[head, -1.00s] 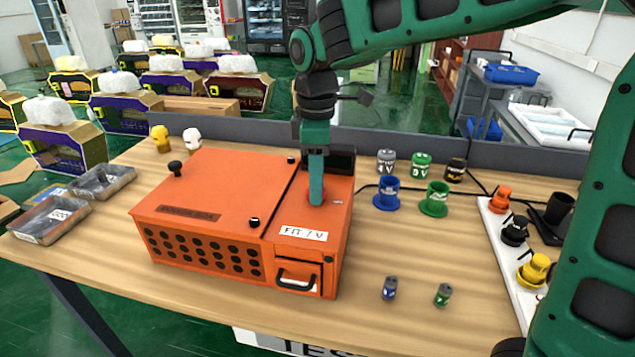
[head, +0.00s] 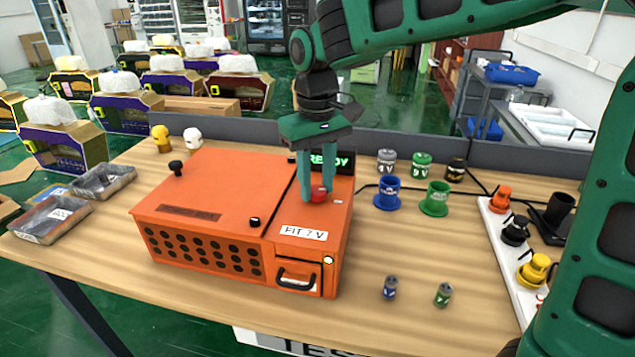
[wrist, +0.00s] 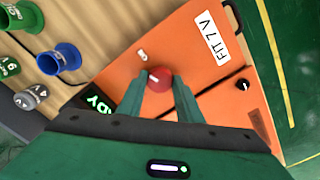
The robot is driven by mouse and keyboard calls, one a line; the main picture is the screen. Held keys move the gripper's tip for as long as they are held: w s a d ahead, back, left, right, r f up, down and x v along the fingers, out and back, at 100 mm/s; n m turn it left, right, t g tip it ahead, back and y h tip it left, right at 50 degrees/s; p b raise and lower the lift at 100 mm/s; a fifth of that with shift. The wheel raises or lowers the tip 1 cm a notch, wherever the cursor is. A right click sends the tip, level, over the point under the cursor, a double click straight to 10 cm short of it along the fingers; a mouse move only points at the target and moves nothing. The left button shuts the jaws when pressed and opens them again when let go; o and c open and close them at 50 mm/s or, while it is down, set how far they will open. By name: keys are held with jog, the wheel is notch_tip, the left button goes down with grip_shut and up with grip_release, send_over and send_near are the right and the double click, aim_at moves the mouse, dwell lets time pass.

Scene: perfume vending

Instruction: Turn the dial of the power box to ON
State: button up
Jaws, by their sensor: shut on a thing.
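The orange power box (head: 225,185) stands on the wooden table, with a "FIT 7 V" label on its right part. Its red dial (head: 319,194) sits on top at the right; it also shows in the wrist view (wrist: 159,79) with a pale mark on it. My gripper (head: 314,197) points down, its two fingers closed around the dial from either side. The fingers partly hide the dial. The display (head: 344,163) behind the dial is lit with green letters, apparently "READY", partly covered by my gripper. A small light (head: 328,260) on the box front glows.
Right of the box stand a blue holder (head: 387,193), a green holder (head: 435,198) and several small cans. A white power strip (head: 510,255) with plugs lies farther right. Two clear trays (head: 53,219) are at the left. A low grey divider runs behind.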

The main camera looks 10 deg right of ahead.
aim_at(317, 189)
jog(key=shift+w+r+m, duration=0.1)
jog(key=shift+w+m, duration=0.05)
jog(key=shift+m, duration=2.05)
jog(key=o, duration=1)
jog(key=shift+o, duration=0.2)
notch_tip(317, 189, up, 11)
jog(key=shift+f, duration=0.2)
